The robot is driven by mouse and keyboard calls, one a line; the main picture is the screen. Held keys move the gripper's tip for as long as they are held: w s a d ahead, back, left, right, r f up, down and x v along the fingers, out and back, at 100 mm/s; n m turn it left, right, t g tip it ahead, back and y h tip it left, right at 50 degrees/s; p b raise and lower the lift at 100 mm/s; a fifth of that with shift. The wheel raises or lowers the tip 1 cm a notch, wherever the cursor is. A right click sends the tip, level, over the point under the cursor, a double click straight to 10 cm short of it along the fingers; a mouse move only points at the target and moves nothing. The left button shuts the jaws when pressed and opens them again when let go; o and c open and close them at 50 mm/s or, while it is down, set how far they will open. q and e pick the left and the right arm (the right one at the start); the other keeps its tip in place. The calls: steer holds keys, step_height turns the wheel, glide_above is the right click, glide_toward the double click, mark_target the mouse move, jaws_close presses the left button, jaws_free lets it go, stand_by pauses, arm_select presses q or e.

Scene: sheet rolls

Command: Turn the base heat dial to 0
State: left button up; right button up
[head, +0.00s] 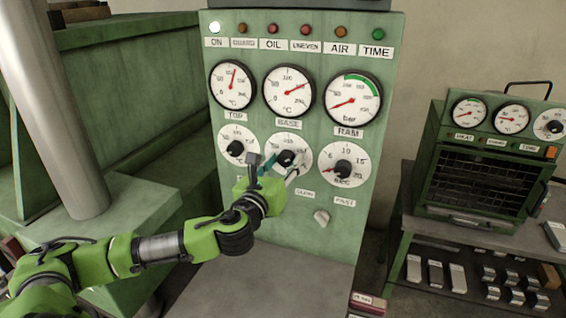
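The base heat dial (297,147) is a round white scale with a black knob (286,157), below the BASE gauge (289,91) on the green control panel. The red needle of that gauge points to the upper right. My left gripper (278,166) is at the lower left of this dial, its fingers at the knob and overlapping it in the view. It hides the lower left of the scale, so the pointer setting cannot be read. I cannot tell whether the fingers grip the knob or only stand beside it. My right gripper is not in view.
The top dial (236,148) is to the left and the seconds timer dial (344,164) to the right, both close by. A small pale switch (321,217) sits lower down. A green oven (485,165) stands on a table at right. A green machine (130,100) fills the left.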

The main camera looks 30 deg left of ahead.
arm_select(q)
steer(key=c, duration=0.7)
steer(key=shift+n, duration=0.3)
